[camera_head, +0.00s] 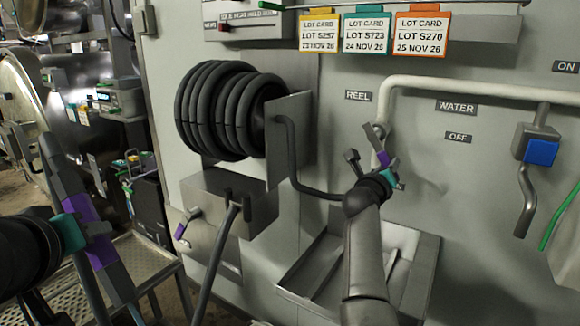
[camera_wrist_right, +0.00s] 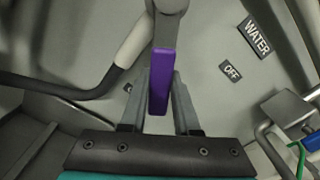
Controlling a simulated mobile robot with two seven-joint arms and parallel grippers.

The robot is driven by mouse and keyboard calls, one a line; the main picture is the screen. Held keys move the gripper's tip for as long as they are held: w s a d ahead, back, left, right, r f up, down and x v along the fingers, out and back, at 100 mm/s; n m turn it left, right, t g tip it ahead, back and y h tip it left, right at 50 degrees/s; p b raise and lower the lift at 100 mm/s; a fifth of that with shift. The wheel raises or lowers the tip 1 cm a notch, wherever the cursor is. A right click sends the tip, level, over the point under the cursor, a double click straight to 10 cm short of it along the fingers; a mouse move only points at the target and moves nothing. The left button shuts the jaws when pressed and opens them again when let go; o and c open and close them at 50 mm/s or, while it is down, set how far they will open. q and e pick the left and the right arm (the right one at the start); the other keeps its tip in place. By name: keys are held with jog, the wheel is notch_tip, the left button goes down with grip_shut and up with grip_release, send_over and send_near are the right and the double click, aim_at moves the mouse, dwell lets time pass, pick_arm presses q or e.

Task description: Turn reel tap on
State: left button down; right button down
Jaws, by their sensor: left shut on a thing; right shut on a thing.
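The reel tap has a grey body (camera_head: 377,132) and a purple lever (camera_head: 384,159), on the wall pipe below the REEL label (camera_head: 358,96). My right gripper (camera_head: 371,158) is shut on that lever. In the right wrist view the lever (camera_wrist_right: 161,80) stands between the two grey fingers (camera_wrist_right: 158,108), its tip towards the palm. My left gripper (camera_head: 98,228) is at the near left, away from the wall, shut on a grey bar with a purple band (camera_head: 77,208). I cannot tell what the bar belongs to.
A black hose reel (camera_head: 222,110) hangs left of the tap, its hose running behind my right wrist. A basin (camera_head: 310,283) is below. A blue-handled valve (camera_head: 541,151) is at right, with WATER (camera_head: 456,106) and OFF (camera_head: 458,137) labels between. Lot cards (camera_head: 367,33) hang above.

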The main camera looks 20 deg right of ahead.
jog(key=shift+w+a+f+m+b, duration=0.3)
jog(key=shift+w+a+m+b, duration=0.3)
jog(key=shift+m+b, duration=0.75)
jog(key=shift+w+a+f+m+b, duration=0.25)
jog(key=shift+w+a+m+b, duration=0.3)
jog(key=shift+m+b, duration=0.75)
jog(key=shift+w+a+f+m+b, duration=0.4)
jog(key=shift+w+m+b, duration=0.4)
jog(key=shift+b, duration=1)
jog(key=shift+s+r, duration=0.1)
jog(key=shift+r, duration=0.05)
jog(key=shift+a, duration=0.1)
jog(key=c, duration=0.6)
grip_release()
jog(key=shift+c, duration=0.2)
